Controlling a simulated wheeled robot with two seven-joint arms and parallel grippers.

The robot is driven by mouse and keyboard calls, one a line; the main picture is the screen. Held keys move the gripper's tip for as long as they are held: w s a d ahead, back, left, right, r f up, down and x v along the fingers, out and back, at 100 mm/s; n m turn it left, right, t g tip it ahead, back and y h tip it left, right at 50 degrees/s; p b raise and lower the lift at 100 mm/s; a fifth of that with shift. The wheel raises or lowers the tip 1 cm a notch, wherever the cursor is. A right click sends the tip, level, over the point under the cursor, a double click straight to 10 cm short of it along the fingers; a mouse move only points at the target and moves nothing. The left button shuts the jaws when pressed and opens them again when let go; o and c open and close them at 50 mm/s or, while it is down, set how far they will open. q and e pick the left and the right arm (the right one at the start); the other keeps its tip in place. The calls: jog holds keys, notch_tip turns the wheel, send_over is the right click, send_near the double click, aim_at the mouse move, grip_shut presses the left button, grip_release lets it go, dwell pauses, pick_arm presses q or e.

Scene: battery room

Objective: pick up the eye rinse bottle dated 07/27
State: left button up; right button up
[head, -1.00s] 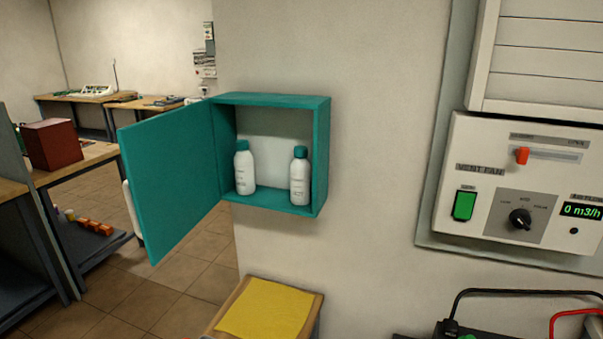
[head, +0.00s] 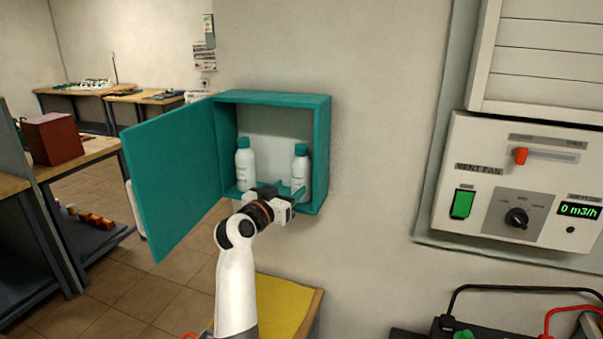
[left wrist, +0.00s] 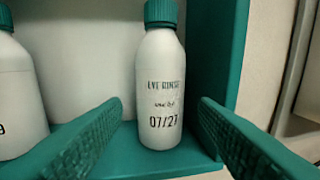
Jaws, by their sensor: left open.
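The eye rinse bottle dated 07/27 (left wrist: 160,90) is white with a green cap and stands upright in the teal cabinet. In the head view it is the right-hand bottle (head: 301,165). A second white bottle (head: 245,165) stands to its left; in the left wrist view it is cut off at the left edge (left wrist: 18,95), with only a "9" of its date showing. My left gripper (head: 282,189) is open at the cabinet's front. In the left wrist view its fingers (left wrist: 160,125) stand apart on either side of the 07/27 bottle, in front of it and empty. My right gripper is out of view.
The teal cabinet (head: 323,150) hangs on the wall with its door (head: 170,180) swung open to the left. Its right wall is close to the 07/27 bottle. A yellow-topped stool (head: 285,300) stands below. A vent fan panel (head: 480,150) is on the wall at right.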

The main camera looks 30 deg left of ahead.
aim_at(296, 182)
pick_arm(q)
jog(key=w, duration=0.2)
jog(key=shift+w+a+p, duration=0.15)
jog(key=shift+w+p, duration=0.15)
jog(key=shift+w, duration=0.05)
jog(key=shift+w+r, duration=0.1)
jog(key=shift+w, duration=0.15)
jog(key=w+p, duration=0.2)
jog(key=w, duration=0.1)
jog(key=shift+w+a, duration=0.1)
jog(key=shift+w, duration=0.65)
jog(key=c, duration=0.8)
